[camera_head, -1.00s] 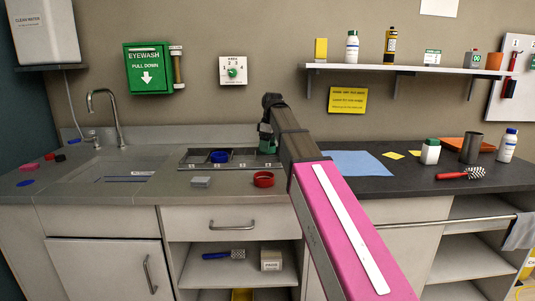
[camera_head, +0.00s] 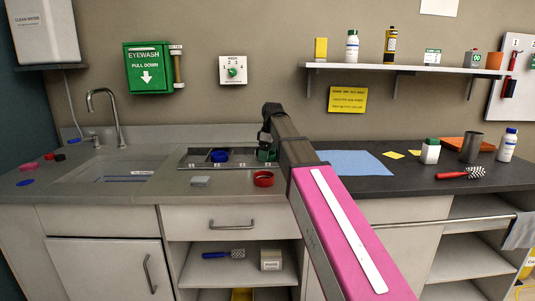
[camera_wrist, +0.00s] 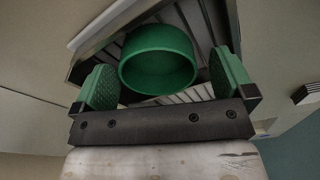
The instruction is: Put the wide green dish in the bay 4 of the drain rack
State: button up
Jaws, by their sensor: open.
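The wide green dish (camera_wrist: 158,62) shows in the wrist view between the two spread green finger pads of my gripper (camera_wrist: 168,82), with the rack's slats behind it. A gap shows on the right side of the dish; contact on the left is hard to tell. I cannot tell there how much is dish and how much is finger.
A blue dish (camera_head: 219,156) sits in another bay of the rack. A red dish (camera_head: 263,179) and a grey block (camera_head: 200,182) stand on the counter in front. A blue mat (camera_head: 355,163) lies right of my arm. The sink (camera_head: 105,172) is at left.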

notch_tip(320, 180, up, 12)
jog(key=d, duration=0.1)
jog(key=shift+s+d, duration=0.2)
jog(key=shift+s, duration=0.1)
dwell(0.7)
